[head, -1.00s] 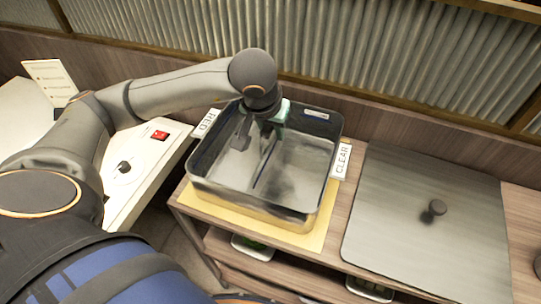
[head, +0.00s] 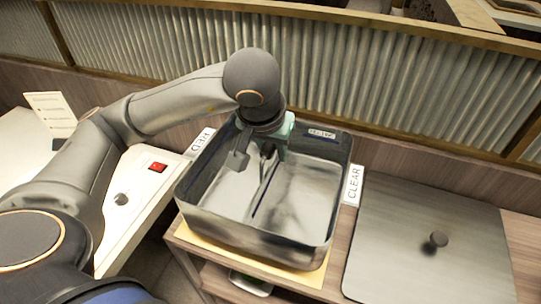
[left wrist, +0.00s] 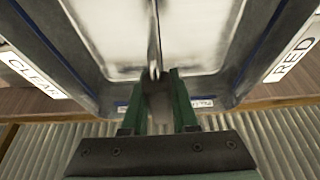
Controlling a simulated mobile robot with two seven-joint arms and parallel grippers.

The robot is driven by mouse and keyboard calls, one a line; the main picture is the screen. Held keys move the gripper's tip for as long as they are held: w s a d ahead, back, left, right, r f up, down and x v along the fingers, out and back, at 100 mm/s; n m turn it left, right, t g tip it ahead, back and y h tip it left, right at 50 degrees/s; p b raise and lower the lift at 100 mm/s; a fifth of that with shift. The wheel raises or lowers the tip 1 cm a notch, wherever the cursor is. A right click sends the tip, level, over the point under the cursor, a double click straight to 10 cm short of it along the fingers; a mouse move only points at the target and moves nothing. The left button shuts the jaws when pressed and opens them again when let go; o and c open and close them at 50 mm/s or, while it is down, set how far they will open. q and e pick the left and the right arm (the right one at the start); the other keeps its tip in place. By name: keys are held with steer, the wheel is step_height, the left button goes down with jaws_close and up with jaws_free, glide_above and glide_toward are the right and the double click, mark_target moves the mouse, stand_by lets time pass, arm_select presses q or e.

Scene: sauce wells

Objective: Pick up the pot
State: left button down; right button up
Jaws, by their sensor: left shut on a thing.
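The pot (head: 215,225) is a square-sided metal vessel split in two wells by a thin divider (head: 266,190). It is empty and roughly level, above a yellow board (head: 320,278) on the wooden counter. It looks slightly raised, but the gap under it is hard to see. My left gripper (head: 258,152) reaches into the pot from the back wall and is shut on the end of the divider. In the left wrist view the green fingers (left wrist: 159,85) straddle the divider (left wrist: 154,40) beside the pot's wall. My right gripper is not in view.
A flat metal plate with a knob (head: 438,239) lies on the counter to the right. A RED card (head: 199,143) and a CLEAR card (head: 352,186) flank the pot. A white unit with a red switch (head: 157,167) stands left. A corrugated wall (head: 400,90) runs behind.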

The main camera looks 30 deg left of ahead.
arm_select(q)
steer(key=s+d+r+p, duration=0.1)
steer(key=s+d+r, duration=0.5)
steer(key=s+d, duration=0.1)
steer(key=shift+s+d+r, duration=0.25)
steer(key=shift+s+d, duration=0.05)
steer(key=shift+d, duration=0.15)
steer(key=shift+s, duration=0.1)
